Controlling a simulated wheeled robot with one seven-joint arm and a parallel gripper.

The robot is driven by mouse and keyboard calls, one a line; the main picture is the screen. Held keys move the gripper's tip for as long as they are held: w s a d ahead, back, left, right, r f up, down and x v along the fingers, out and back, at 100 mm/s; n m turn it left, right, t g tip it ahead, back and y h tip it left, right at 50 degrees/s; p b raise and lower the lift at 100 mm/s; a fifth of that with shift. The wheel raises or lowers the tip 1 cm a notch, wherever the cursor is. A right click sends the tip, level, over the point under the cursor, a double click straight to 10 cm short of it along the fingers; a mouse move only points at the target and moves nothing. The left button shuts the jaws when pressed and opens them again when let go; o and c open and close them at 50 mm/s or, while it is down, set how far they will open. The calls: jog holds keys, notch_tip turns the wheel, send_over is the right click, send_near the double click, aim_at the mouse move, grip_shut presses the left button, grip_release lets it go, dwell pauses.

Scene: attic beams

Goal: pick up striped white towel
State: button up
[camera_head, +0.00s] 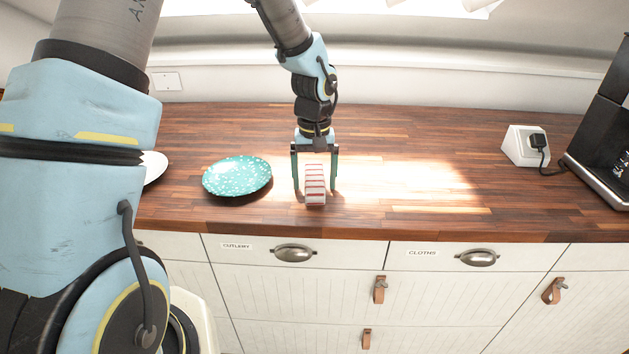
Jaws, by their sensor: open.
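The striped white towel (316,187) is a small folded or rolled bundle with red stripes. It lies on the wooden counter near the front edge, in the middle of the head view. My gripper (315,186) points down over it with its jaws open. One finger is at the left side of the towel and the other is at the right, with a small gap visible on the right. I cannot tell whether the left finger touches it.
A teal speckled plate (237,176) lies just left of the towel, and a white dish (154,166) is partly hidden behind my arm. A white socket box (525,146) and a black machine (606,135) stand at the right. The counter (420,215) between is clear. Drawers are below.

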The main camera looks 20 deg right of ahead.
aim_at(313, 176)
jog(key=c, duration=1.4)
notch_tip(313, 176, up, 10)
jog(key=b, duration=0.2)
jog(key=shift+b, duration=0.3)
jog(key=shift+c, duration=0.2)
jog(key=o, duration=0.7)
jog(key=c, duration=0.5)
jog(key=shift+w+a, duration=0.1)
jog(key=shift+c, duration=0.2)
